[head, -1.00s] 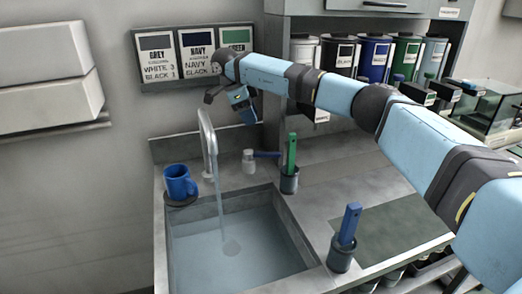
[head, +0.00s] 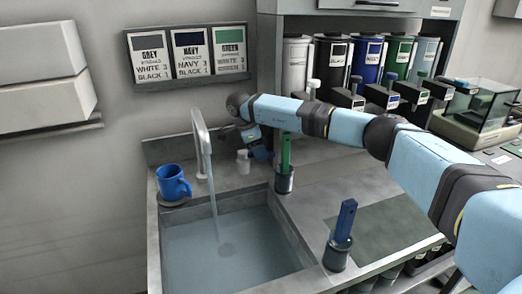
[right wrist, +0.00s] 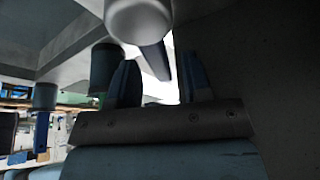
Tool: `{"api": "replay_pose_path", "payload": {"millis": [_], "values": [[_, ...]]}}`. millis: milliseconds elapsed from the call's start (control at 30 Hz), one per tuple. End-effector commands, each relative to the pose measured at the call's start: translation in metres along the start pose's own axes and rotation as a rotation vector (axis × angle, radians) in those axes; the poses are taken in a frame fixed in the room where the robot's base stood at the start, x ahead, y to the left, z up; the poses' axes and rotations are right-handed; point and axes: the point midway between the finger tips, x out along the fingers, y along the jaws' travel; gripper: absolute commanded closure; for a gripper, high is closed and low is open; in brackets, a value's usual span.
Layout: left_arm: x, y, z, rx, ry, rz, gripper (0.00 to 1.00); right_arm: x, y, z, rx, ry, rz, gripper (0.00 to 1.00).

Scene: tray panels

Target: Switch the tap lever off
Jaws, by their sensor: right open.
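The tap's curved spout (head: 202,145) stands behind the sink, and water runs from it into the basin. The pale round lever base (head: 243,160) stands just right of the spout. My right gripper (head: 262,153) points down just right of the base and hides the lever in the head view. In the right wrist view the base (right wrist: 140,20) is at the top, and the lever (right wrist: 156,62) shows in the gap between the two fingers of my open right gripper (right wrist: 160,80). I cannot tell whether a finger touches it. My left gripper is out of view.
A blue mug (head: 173,183) stands left of the spout. A holder with a green handle (head: 285,152) stands close right of my right gripper. Another holder with a blue handle (head: 345,220) is nearer the front. The sink basin (head: 265,240) holds water.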

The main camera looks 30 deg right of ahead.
Motion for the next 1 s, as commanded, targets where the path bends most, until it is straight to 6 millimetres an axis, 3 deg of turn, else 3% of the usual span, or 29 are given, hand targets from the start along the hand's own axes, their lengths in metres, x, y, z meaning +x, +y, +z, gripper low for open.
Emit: {"api": "replay_pose_path", "payload": {"millis": [67,100,267,300,667,1000], "values": [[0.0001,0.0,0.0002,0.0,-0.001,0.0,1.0,-0.0002,0.0,-0.0001,0.0,0.0,0.0,0.55],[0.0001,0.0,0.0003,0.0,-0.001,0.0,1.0,-0.0002,0.0,-0.0001,0.0,0.0,0.0,0.6],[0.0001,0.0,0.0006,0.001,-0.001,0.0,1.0,-0.0003,0.0,-0.0001,0.0,0.0,0.0,0.97],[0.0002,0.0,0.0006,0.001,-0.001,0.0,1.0,-0.0003,0.0,-0.0001,0.0,0.0,0.0,1.0],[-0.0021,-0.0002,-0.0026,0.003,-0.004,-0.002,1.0,-0.002,0.0003,-0.0006,0.03,0.0,0.013,1.0],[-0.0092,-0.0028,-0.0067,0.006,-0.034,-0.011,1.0,-0.0052,0.0026,-0.0015,0.226,0.001,0.095,1.0]]}}
